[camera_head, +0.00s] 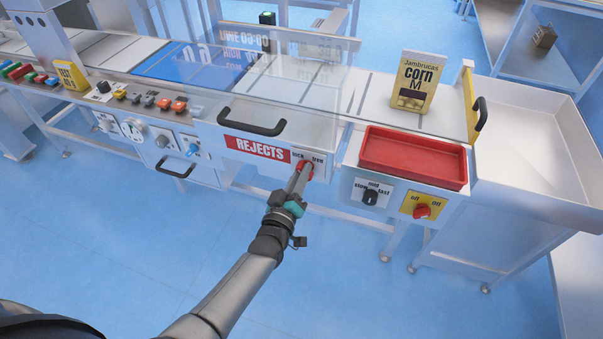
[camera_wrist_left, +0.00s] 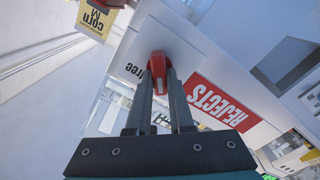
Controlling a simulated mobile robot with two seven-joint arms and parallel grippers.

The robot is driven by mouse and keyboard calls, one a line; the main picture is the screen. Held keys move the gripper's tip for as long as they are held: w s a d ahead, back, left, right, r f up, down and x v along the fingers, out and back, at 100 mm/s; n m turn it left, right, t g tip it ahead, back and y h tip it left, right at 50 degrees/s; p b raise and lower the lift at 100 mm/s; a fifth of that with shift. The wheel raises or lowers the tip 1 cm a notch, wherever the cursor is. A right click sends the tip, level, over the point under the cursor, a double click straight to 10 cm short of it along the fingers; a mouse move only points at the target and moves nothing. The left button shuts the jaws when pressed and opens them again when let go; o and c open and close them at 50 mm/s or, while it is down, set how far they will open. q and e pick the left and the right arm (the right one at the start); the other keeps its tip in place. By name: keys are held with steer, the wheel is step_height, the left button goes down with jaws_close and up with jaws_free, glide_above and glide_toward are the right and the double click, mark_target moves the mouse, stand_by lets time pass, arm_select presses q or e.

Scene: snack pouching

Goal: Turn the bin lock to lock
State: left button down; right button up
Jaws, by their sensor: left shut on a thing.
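The bin lock is a red knob (camera_head: 306,168) on a white plate marked "lock" and "free", right of the red REJECTS label (camera_head: 257,148) on the bin front. My left gripper (camera_head: 303,176) reaches it from the front and is shut on the knob, covering part of it. In the left wrist view the red knob (camera_wrist_left: 158,66) sits between the two fingertips (camera_wrist_left: 158,82), with "free" beside it. The knob's exact pointing direction is hard to tell. My right gripper is not in view.
A black bin handle (camera_head: 252,124) is above the REJECTS label. A red tray (camera_head: 412,158) and a yellow corn pouch (camera_head: 413,82) are to the right. A speed knob (camera_head: 371,197) and a red off/on switch (camera_head: 422,211) are below the tray. Floor in front is clear.

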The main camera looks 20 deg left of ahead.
arm_select(q)
steer(key=shift+n, duration=0.5)
steer(key=c, duration=0.8)
jaws_free()
steer(key=s+p, duration=0.2)
steer(key=s, duration=1.3)
steer(key=shift+s+a+p, duration=0.15)
steer(key=shift+a+p, duration=0.15)
